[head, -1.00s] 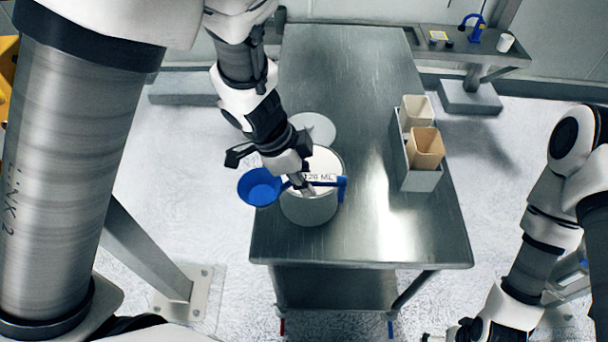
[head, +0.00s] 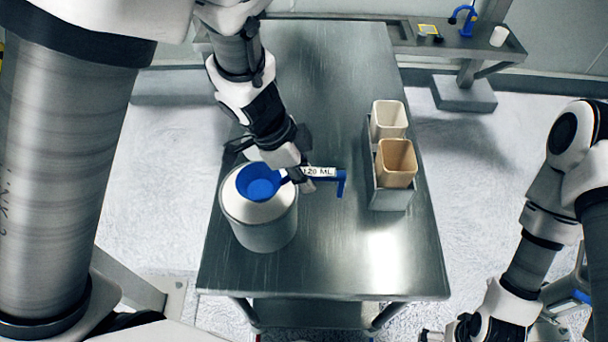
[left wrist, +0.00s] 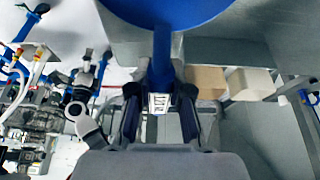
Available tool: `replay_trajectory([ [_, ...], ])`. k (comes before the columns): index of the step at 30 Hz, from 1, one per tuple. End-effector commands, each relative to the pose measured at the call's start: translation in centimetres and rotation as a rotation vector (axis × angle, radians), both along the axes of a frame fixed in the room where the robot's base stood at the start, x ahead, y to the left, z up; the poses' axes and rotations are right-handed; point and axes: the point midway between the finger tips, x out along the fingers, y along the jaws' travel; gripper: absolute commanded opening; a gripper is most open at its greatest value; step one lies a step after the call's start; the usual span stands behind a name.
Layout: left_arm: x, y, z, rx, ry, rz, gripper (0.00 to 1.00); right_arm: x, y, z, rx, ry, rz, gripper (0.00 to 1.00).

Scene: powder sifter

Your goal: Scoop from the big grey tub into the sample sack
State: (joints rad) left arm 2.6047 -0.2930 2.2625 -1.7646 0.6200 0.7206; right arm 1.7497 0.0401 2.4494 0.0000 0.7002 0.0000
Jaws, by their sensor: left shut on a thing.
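The big grey tub (head: 265,236) stands at the table's left front side, with pale white inside its rim. My left gripper (head: 303,183) is shut on the handle of a blue scoop (head: 258,184). The scoop's bowl is over the tub's mouth in the picture; I cannot tell its depth, and the bowl looks empty. The scoop also fills the top of the left wrist view (left wrist: 165,10), its labelled handle between the fingers. A tan open-topped container (head: 397,163), possibly the sample sack, stands in a grey holder. My right gripper (head: 455,332) is at the bottom edge, partly cut off.
A white open-topped container (head: 388,118) stands behind the tan one in the grey holder (head: 389,200). The steel table (head: 330,255) is clear in front and in the middle. A side shelf (head: 460,47) at the back right carries a blue stand and a white cup.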

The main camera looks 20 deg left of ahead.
Motion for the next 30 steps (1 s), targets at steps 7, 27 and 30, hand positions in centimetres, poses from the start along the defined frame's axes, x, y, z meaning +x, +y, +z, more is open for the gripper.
replay_trajectory([
  [7,0.0,0.0,-2.1,-0.001,-0.001,0.000,0.00,0.0,0.0,-2.5,0.000,0.001,0.000,1.00],
  [27,0.0,0.0,-5.9,-0.001,-0.001,0.000,0.00,-0.1,0.0,-8.1,0.000,0.001,0.000,1.00],
  [30,0.8,0.2,-5.2,-0.003,0.000,-0.001,0.00,-0.1,0.0,-7.3,0.000,0.001,0.000,1.00],
])
